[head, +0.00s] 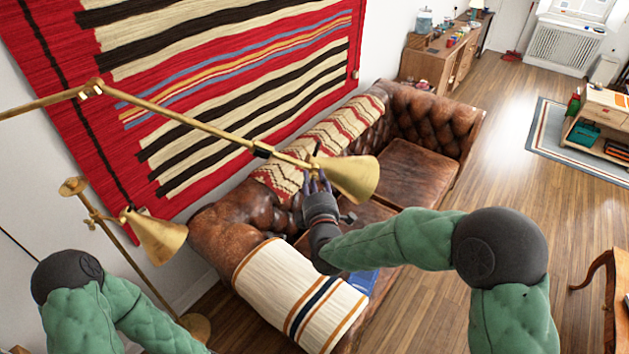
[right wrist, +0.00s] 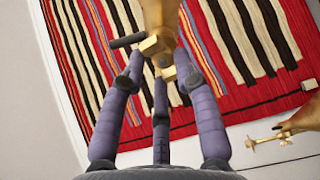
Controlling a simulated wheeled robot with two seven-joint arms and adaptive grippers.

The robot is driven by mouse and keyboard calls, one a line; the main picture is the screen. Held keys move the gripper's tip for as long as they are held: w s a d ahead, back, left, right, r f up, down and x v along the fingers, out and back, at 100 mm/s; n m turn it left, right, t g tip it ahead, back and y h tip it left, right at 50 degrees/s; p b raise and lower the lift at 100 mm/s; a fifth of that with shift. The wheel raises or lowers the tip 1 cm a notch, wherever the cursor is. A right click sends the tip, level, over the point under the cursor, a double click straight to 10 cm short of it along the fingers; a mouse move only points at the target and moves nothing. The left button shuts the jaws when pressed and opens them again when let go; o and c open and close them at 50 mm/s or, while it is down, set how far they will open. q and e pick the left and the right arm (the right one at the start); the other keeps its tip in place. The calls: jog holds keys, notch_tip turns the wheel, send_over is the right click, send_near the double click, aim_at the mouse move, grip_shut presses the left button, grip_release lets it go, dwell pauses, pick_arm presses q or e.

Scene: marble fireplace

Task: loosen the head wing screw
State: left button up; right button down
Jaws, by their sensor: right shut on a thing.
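A brass wall lamp has a long arm (head: 190,122) that ends in a cone-shaped head (head: 358,178) above the leather sofa. My right gripper (head: 315,180) reaches up from below to the joint just left of that head. In the right wrist view, its purple fingers (right wrist: 161,72) are shut around a small brass piece under the lamp joint (right wrist: 156,45), which I take to be the head wing screw. The fingers hide much of the screw, so its turn angle cannot be told. A dark rod sticks out beside the joint. My left gripper is out of view.
A second brass lamp (head: 157,236) stands at the left and also shows in the right wrist view (right wrist: 290,125). A striped rug (head: 230,80) hangs on the wall behind. The leather sofa (head: 415,170) lies below, with a striped blanket (head: 298,300) over its arm.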

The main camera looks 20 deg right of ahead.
jog(key=c, duration=0.9)
grip_release()
jog(key=s+a, duration=0.1)
jog(key=s, duration=1.1)
jog(key=shift+a, duration=0.3)
